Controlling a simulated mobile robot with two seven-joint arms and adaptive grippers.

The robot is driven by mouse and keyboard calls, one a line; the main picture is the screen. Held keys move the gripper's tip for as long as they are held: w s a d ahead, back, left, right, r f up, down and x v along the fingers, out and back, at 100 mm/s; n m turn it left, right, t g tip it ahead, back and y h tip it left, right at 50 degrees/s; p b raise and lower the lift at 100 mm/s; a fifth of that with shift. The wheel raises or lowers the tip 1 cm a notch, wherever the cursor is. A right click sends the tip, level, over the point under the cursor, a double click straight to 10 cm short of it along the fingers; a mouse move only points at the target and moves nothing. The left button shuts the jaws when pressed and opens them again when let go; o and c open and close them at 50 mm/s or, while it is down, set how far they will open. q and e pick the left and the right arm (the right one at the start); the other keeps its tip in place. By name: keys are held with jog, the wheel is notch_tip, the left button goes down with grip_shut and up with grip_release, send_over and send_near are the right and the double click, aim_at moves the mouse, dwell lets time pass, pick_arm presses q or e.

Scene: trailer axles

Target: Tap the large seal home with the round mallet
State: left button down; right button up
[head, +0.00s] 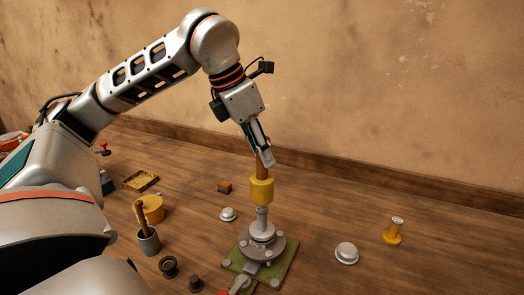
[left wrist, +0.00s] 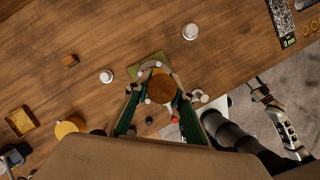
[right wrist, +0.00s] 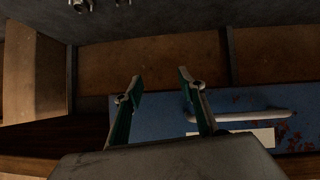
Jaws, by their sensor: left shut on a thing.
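My left gripper (head: 265,160) is shut on the brown handle of the round mallet (head: 262,190). The mallet hangs upright, its yellow head down, directly over the spindle of the grey hub (head: 262,246). I cannot tell whether the head touches the spindle's tip. In the left wrist view, the brown handle end (left wrist: 161,88) shows between the fingers and covers most of the hub. The large seal cannot be clearly made out; it may be on the hub. My right gripper (right wrist: 158,84) is open and empty, away from the hub.
The hub stands on a green plate (head: 284,272). Around it are silver caps (head: 346,252), a yellow flanged piece (head: 393,232), dark rings (head: 168,267), a grey cup (head: 148,241) and a yellow tin (head: 151,208). A blue panel with a pale handle (right wrist: 240,116) faces my right gripper.

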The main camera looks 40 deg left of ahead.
aim_at(267, 176)
dwell(0.3)
pick_arm(q)
notch_tip(267, 176, down, 4)
jog(key=shift+b, duration=1.2)
jog(key=shift+r, duration=0.15)
jog(key=shift+r+p, duration=0.3)
jog(key=shift+p, duration=0.15)
jog(key=shift+w+r+p, duration=0.1)
jog(key=shift+r+p, duration=1.15)
jog(key=shift+p, duration=0.05)
jog(key=shift+f, duration=0.1)
